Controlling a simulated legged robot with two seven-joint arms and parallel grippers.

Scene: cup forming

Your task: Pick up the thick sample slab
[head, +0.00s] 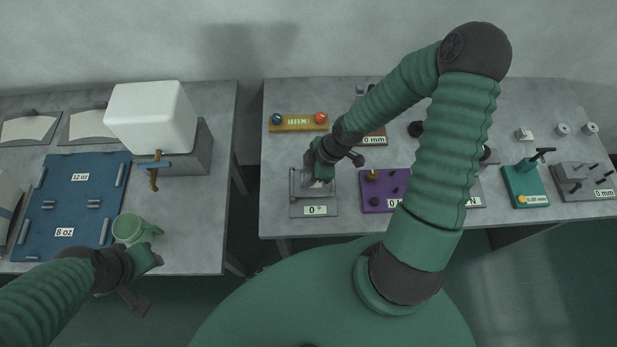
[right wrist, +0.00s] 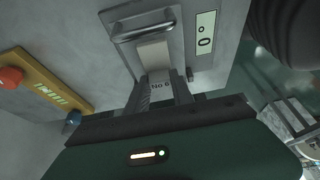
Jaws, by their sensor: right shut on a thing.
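In the head view my right gripper (head: 318,172) is low over the same fixture (head: 313,199) and partly hides the slab. I cannot tell whether the slab touches the fixture. My left gripper (head: 140,278) is beside a green mug (head: 127,229) at the left table's front edge; its opening is unclear.
A purple block (head: 378,200) stands just right of the fixture. A yellow bar with blue and red knobs (head: 298,123) lies behind it. More instruments, including a teal device (head: 524,186), stand farther right. A blue board (head: 75,205) and white-topped machine (head: 152,118) are on the left table.

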